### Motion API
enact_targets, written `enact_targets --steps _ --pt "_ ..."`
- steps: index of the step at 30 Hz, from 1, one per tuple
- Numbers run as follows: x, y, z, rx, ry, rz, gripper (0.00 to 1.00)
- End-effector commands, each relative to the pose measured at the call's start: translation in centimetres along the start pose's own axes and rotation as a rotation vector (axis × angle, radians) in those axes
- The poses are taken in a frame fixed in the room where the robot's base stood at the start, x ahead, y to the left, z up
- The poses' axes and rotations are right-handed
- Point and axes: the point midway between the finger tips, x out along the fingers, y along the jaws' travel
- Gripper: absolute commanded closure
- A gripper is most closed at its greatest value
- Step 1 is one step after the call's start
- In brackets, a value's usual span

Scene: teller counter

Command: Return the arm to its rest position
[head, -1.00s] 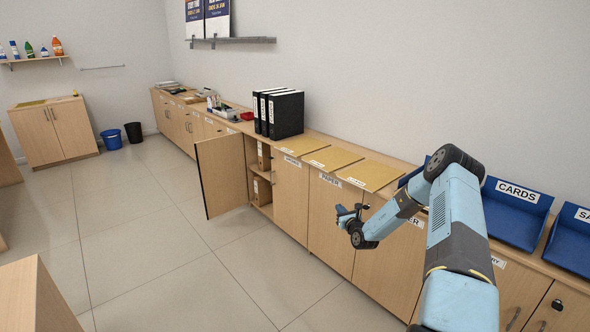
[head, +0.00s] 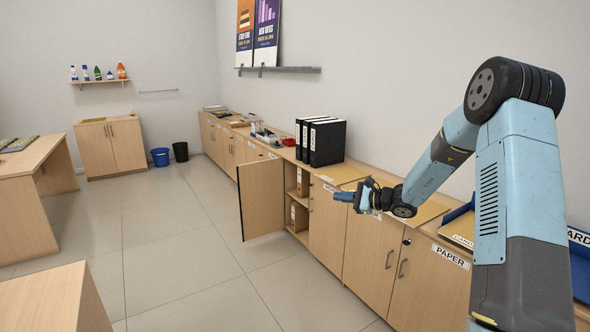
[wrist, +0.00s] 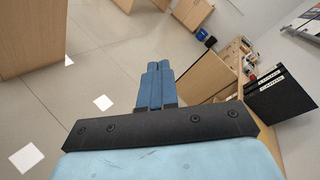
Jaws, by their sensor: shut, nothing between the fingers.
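My gripper (head: 344,197) is at the end of my light-blue arm, in front of the counter. It is raised to about counter-top height, left of the bulk of my arm. In the wrist view its two blue fingers (wrist: 155,86) are pressed side by side with nothing between them. The arm is bent, with its black elbow joint high at the right of the head view. No object is held.
A cupboard door (head: 262,199) stands open left of my gripper, with box files on the shelves inside. Black binders (head: 327,143) stand on the counter behind. Yellow mats and blue trays (head: 461,212) lie along the counter.

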Motion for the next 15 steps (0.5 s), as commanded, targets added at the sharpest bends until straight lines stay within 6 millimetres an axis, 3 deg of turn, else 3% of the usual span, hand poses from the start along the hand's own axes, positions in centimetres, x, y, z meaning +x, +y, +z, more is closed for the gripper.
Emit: enact_targets --steps 1,6,15 --pt "-0.1 0.2 1.9 -0.044 -0.001 0.042 1.00" --pt "-1.2 1.8 7.1 -0.181 0.008 0.187 1.00" --pt "-4.4 5.1 14.9 -0.421 0.045 0.426 1.00"
